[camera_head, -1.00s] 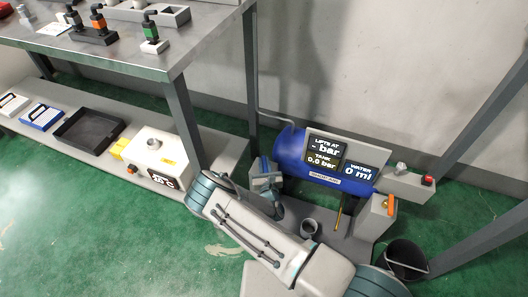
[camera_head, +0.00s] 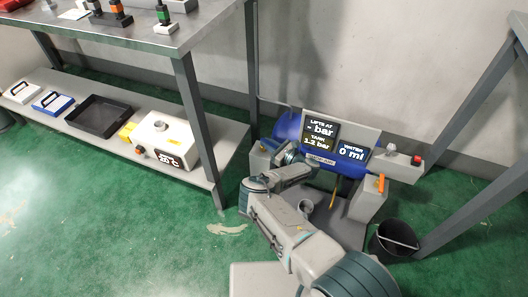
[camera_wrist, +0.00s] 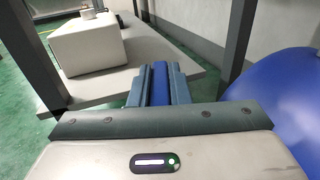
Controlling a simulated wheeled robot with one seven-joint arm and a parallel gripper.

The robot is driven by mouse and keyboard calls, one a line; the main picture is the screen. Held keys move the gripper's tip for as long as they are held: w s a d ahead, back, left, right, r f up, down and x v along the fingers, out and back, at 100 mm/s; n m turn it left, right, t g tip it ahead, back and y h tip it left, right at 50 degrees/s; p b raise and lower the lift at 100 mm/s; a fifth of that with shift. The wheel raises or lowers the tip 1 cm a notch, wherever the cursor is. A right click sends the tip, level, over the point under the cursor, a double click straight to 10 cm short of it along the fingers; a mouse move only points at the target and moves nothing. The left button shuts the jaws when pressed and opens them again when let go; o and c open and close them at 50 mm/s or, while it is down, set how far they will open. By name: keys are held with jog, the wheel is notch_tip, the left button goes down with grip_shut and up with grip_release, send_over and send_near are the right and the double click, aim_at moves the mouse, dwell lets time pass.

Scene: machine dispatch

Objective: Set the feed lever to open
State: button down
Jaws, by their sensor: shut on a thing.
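The machine is a blue tank (camera_head: 288,124) with dark display panels on a low grey base; the tank display (camera_head: 319,136) reads 1.2 bar. My gripper (camera_head: 286,153) is at the left end of this machine. In the wrist view my gripper (camera_wrist: 160,88) is shut on a blue lever (camera_wrist: 160,82), which runs between the two fingers. No label on this lever can be read, and the head view mostly hides it behind my arm. An orange lever (camera_head: 381,183) stands on the grey block at the machine's right, apart from my gripper.
A steel shelf unit is at left, its post (camera_head: 197,125) near the machine. A white box with a display (camera_head: 165,138) and a black tray (camera_head: 98,119) are on its lower shelf (camera_head: 205,172). A black bucket (camera_head: 392,245) stands at right. Green floor is clear at left.

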jog(key=shift+n+g+y, duration=0.4)
jog(key=shift+g, duration=0.1)
jog(key=shift+w+r, duration=0.1)
jog(key=c, duration=1.4)
grip_release()
jog(key=shift+a, duration=0.1)
jog(key=shift+o, duration=0.2)
